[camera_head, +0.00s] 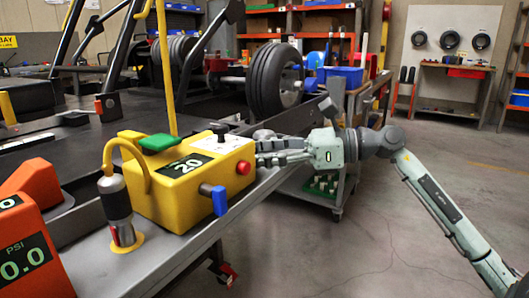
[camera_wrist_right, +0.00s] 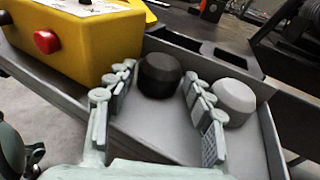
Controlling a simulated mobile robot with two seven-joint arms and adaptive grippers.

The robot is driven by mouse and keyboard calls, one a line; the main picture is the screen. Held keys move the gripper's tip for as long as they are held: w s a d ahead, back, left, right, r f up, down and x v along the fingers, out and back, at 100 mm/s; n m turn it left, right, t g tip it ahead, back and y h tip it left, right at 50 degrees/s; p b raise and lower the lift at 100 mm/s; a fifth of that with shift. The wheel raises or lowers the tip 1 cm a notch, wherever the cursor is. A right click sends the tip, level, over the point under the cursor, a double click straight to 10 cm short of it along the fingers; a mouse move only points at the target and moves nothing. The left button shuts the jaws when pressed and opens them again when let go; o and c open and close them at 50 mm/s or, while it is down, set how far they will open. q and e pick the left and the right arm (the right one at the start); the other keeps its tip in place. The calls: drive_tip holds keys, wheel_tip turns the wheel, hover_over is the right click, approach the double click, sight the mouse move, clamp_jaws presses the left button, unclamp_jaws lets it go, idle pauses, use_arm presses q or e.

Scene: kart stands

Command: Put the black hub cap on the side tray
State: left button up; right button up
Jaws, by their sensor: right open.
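The black hub cap (camera_wrist_right: 160,76) is a short dark cylinder standing on a grey ledge (camera_wrist_right: 170,128) in the right wrist view. My right gripper (camera_wrist_right: 159,80) is open, with one finger on each side of the black cap; I cannot tell whether they touch it. A grey cap (camera_wrist_right: 233,102) stands just outside the right-hand finger. In the head view my right gripper (camera_head: 262,153) reaches in from the right beside the yellow box, and the black cap cannot be made out there. I cannot tell which surface is the side tray. My left gripper is not in view.
A yellow box (camera_head: 190,175) with a red button and blue lever stands left of my right gripper. A grey and black cylinder (camera_head: 116,208) and an orange PSI gauge (camera_head: 25,240) are nearer. A tyre (camera_head: 270,80) stands behind. The floor at right is mostly clear.

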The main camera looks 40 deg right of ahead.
drive_tip(key=shift+r, duration=0.1)
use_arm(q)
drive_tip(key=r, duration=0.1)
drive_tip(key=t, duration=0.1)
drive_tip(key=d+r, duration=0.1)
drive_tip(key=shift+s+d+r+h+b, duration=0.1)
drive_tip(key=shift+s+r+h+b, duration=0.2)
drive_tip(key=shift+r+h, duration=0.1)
use_arm(e)
drive_tip(key=v, duration=1.2)
